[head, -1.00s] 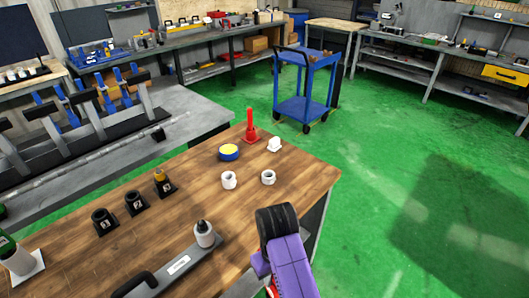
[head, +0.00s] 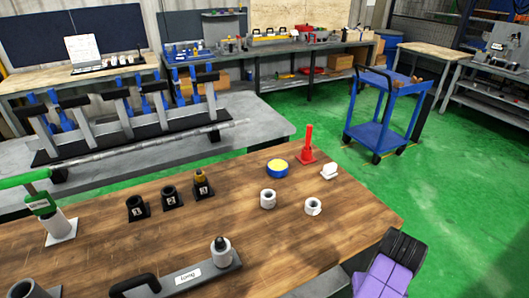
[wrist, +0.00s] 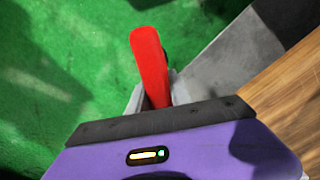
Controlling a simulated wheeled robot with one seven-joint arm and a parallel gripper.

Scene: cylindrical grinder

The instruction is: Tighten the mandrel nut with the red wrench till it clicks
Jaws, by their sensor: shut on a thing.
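In the wrist view my gripper (wrist: 152,97) is shut on a long red bar, seemingly the red wrench (wrist: 149,55). It points away from the palm, over the green floor beside the wooden table. Two white nuts (head: 268,199) (head: 313,206) lie on the table.
The wooden table (head: 230,220) also bears a red post (head: 308,145), a blue and yellow round tin (head: 277,168), numbered black holders (head: 171,197) and a grey handled tool (head: 190,278). A blue cart (head: 385,115) stands behind. Green floor (head: 460,200) is clear at right.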

